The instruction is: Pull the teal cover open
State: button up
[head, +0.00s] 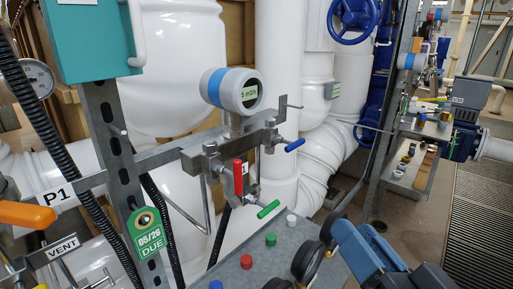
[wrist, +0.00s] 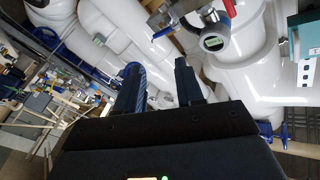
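The teal cover (head: 92,42) is at the top left of the head view, cut off by the upper edge. A pale upright bar handle (head: 136,32) stands along its right side. The cover looks shut, but its top is out of view. In the wrist view a teal piece (wrist: 293,42) with a pale part shows at the right edge. My gripper (wrist: 158,76) shows in the wrist view with its two dark fingers apart and nothing between them. It is well away from the cover and does not touch it.
Below the cover are a slotted metal post (head: 113,135), a green tag (head: 148,233) and an orange lever (head: 27,214). A round flow meter (head: 236,90) and a red-handled valve (head: 238,177) stand to the right. A bench with small coloured caps (head: 271,239) is in front.

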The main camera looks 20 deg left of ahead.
jog(key=w+a+r+n+g+y, duration=0.1)
jog(key=a+r+n+g+y, duration=0.6)
jog(key=r, duration=0.5)
jog(key=n+g, duration=0.5)
jog(key=n, duration=0.3)
send_near(140, 26)
jog(key=a, duration=0.1)
jog(key=shift+m, duration=0.3)
jog(key=x, duration=0.7)
jog(key=shift+w+p, duration=0.15)
jog(key=shift+p, duration=0.15)
grip_shut()
